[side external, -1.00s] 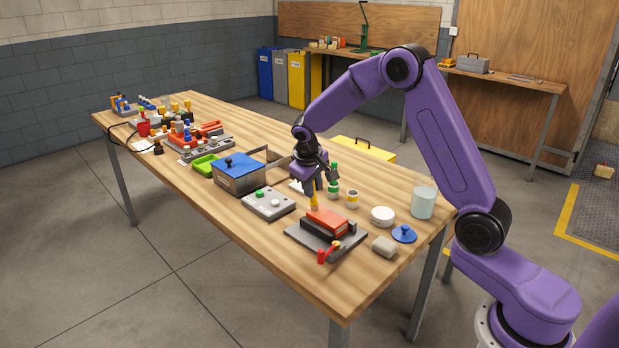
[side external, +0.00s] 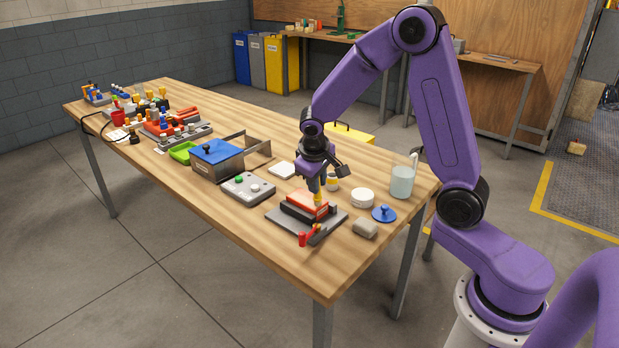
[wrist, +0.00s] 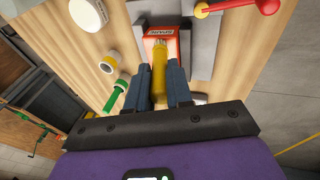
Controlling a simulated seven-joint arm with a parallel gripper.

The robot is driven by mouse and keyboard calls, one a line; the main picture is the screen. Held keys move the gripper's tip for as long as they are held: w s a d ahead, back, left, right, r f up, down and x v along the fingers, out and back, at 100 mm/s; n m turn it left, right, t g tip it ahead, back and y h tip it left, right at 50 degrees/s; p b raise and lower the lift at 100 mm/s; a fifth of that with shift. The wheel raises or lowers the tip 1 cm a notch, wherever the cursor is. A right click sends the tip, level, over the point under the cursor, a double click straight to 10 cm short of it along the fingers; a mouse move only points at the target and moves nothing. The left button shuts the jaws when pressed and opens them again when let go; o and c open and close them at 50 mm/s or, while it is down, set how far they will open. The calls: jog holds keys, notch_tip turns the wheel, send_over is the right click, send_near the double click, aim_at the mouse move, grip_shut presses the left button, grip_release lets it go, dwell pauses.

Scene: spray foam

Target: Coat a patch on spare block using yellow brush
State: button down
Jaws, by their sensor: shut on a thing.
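My gripper (wrist: 160,85) is shut on the yellow brush (wrist: 159,66), which sits between its two fingers in the wrist view. In the side view my gripper (side external: 315,183) is over the spare block (side external: 303,205), an orange-red block held in a dark clamp on a grey base plate. The wrist view shows the block (wrist: 182,40) with its "SPARE" label just beyond the brush. The brush's lower end (side external: 318,200) is at the block's top; I cannot tell whether it touches. No coated patch can be made out.
A red-handled lever (side external: 305,238) is at the base's front. A white round tub (side external: 362,198), a blue knobbed lid (side external: 383,214), a grey block (side external: 365,229) and a beaker (side external: 402,181) stand to the right. A grey button box (side external: 248,188) is left.

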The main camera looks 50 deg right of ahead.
jog(key=shift+w+d, duration=0.65)
jog(key=shift+w, duration=4.25)
notch_tip(320, 180, up, 8)
dwell(0.5)
jog(key=shift+d+f, duration=0.35)
jog(key=shift+f, duration=0.05)
